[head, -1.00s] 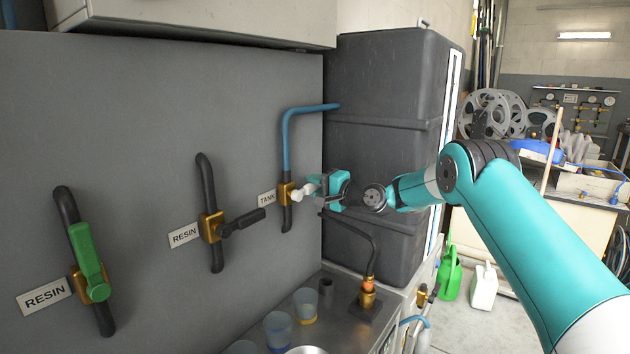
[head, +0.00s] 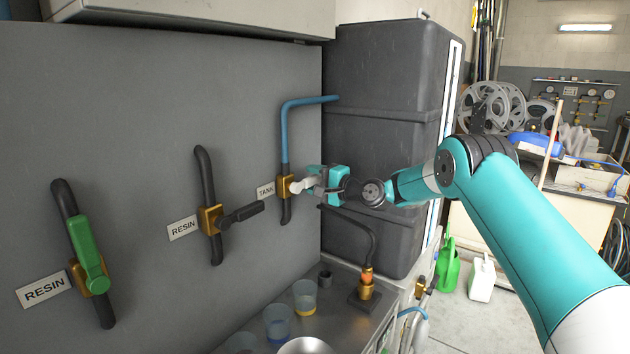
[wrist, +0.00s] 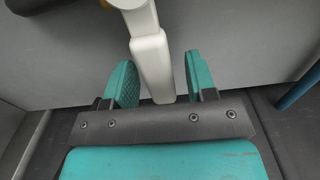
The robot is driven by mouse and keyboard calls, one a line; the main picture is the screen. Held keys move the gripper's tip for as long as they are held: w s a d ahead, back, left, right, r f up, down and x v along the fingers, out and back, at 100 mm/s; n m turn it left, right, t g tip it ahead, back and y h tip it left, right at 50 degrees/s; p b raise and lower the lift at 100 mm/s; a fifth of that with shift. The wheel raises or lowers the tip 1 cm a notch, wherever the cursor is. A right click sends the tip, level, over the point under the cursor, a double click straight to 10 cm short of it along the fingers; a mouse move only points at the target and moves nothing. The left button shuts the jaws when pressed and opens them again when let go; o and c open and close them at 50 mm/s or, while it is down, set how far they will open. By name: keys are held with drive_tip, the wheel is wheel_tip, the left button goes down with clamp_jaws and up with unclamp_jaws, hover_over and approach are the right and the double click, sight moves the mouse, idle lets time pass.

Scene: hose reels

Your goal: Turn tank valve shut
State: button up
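The tank valve has a brass body (head: 285,187) on a pipe that is blue above, beside a TANK label (head: 265,190). Its white lever handle (head: 303,185) sticks out sideways from the panel, across the pipe, toward my gripper (head: 316,180). In the wrist view the white lever (wrist: 152,62) reaches down between the two teal fingers of my gripper (wrist: 160,84). The fingers are apart, with a gap on each side of the lever, wider on the right. The lever's far end lies close to the gripper's dark front plate.
Two RESIN valves stand left on the panel, one with a black handle (head: 241,215) and one with a green handle (head: 87,250). Below are cups (head: 305,297) on a metal counter and a brass fitting (head: 366,286). A dark tank (head: 375,150) stands close behind my gripper.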

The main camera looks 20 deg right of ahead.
drive_tip(key=b+v, duration=0.4)
drive_tip(key=v, duration=1.3)
drive_tip(key=shift+d+b, duration=0.2)
drive_tip(key=shift+b, duration=0.15)
drive_tip(key=shift+s+f, duration=0.1)
